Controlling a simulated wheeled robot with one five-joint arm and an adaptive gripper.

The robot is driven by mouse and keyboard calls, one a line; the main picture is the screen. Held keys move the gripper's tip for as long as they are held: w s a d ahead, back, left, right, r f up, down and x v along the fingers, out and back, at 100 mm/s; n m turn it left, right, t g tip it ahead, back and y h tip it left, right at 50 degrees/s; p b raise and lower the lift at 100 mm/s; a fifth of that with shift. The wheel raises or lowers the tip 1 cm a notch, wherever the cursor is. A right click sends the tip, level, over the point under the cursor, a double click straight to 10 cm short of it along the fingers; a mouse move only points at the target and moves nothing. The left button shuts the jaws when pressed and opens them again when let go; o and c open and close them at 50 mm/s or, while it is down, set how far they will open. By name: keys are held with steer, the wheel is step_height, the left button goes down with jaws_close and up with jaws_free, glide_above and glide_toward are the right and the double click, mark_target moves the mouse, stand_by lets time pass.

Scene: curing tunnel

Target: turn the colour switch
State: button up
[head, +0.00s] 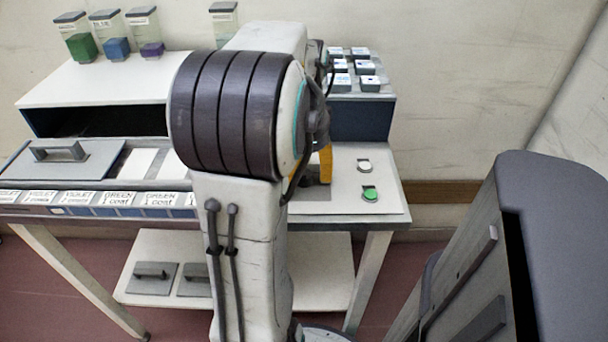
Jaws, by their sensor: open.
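My arm fills the middle of the head view and hides much of the bench's right half. A dark jointed part of my gripper (318,123) shows at the arm's right edge, above the pale control panel (386,201). The rest of it, fingertips included, is hidden. A yellow-orange piece (326,163) with grey below it stands on the panel side, just below that dark part. I cannot tell whether it belongs to the colour switch or my gripper. No colour switch can be made out for certain. No contact can be seen.
A white button (364,165) and a green button (370,194) sit on the panel. Several small labelled boxes (368,83) stand on a dark-fronted block behind. Colour jars (81,46) top the tunnel (100,82) at left. A grey cabinet (540,230) stands at right.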

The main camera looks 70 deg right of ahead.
stand_by(0.3)
steer(key=c, duration=1.2)
